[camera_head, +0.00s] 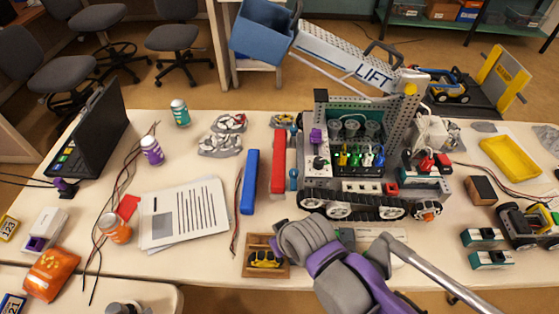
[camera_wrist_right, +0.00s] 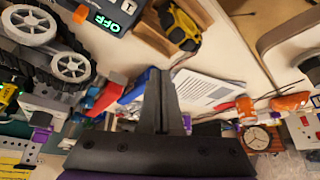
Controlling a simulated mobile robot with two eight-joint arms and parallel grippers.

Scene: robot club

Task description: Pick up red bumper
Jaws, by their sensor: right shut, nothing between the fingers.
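The red bumper (camera_head: 278,162) is a long red bar on the table, left of the large robot. The blue bumper (camera_head: 249,182) lies beside it on its left. In the right wrist view the red bumper (camera_wrist_right: 105,96) is partly hidden, and the blue bumper (camera_wrist_right: 138,86) shows behind my fingers. My right gripper (camera_wrist_right: 160,75) is shut and empty, apart from the red bumper. In the head view my right arm reaches in from below, in front of the large robot, and its fingers are hidden. My left gripper is not in view.
The large tracked robot (camera_head: 345,165) with its raised LIFT arm stands right of the bumpers. A wooden tray (camera_head: 249,271) with a yellow tool sits in front. Papers (camera_head: 183,212), cables and a laptop (camera_head: 92,130) lie to the left. A yellow tray (camera_head: 510,157) is at right.

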